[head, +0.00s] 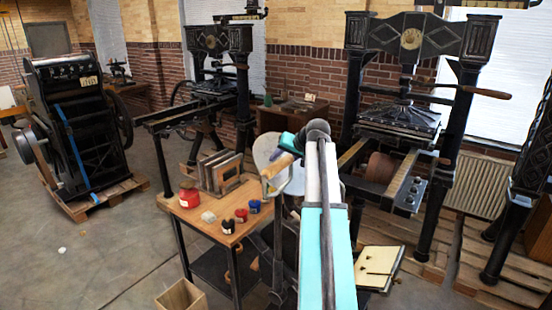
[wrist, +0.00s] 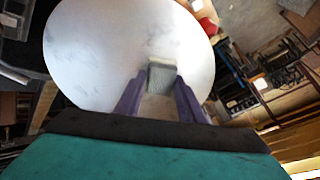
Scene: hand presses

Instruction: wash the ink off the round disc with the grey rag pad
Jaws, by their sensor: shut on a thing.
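The pad cannot be made out there.
A black hand press (head: 400,120) stands right. An open crate (head: 181,298) is on the floor.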

